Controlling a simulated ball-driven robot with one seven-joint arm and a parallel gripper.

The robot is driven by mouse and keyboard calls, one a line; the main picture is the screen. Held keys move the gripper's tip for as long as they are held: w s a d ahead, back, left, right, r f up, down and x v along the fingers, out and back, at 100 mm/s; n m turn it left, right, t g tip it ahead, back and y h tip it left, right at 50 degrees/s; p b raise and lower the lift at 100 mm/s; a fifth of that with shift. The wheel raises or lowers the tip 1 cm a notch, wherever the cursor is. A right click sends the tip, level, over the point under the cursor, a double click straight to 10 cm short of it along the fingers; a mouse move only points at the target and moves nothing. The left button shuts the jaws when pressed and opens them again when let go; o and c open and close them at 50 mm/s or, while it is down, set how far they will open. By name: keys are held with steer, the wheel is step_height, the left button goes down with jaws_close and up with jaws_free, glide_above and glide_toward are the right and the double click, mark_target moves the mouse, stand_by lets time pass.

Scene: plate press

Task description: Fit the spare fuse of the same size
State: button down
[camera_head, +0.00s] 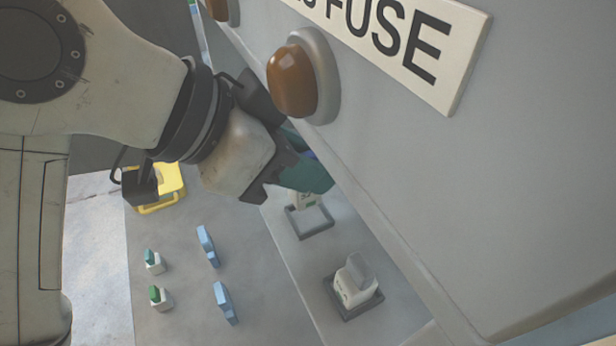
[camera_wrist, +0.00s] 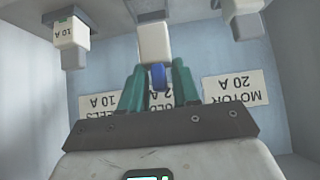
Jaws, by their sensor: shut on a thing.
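My gripper (camera_wrist: 158,88), with teal fingers, is shut on the blue tab of a white-bodied fuse (camera_wrist: 153,42) in the wrist view. This fuse is in the middle, above a label partly hidden by my fingers, ending in "2 A". Whether it sits fully in its holder cannot be told. In the head view my gripper (camera_head: 308,172) reaches in under the panel. Spare fuses lie on the grey shelf: two light blue ones (camera_head: 207,246) (camera_head: 226,302) and two white ones with green tabs (camera_head: 153,261) (camera_head: 160,298).
A fuse marked 10 A (camera_wrist: 70,35) is at the left and another fuse (camera_wrist: 244,20) at the right, near a "MOTOR 20 A" label (camera_wrist: 237,91). An amber lamp (camera_head: 292,82) juts from the panel close to my wrist. A yellow object (camera_head: 170,181) stands behind the spares.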

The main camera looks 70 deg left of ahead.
steer(key=shift+w+f+p, duration=0.2)
steer(key=shift+f+p, duration=0.05)
steer(key=shift+f, duration=0.75)
steer(key=shift+w+f+p, duration=0.15)
steer(key=shift+f+p, duration=0.05)
steer(key=shift+f, duration=0.75)
steer(key=shift+f, duration=0.15)
steer(key=c, duration=0.8)
jaws_free()
steer(key=b+v, duration=0.2)
steer(key=v, duration=1)
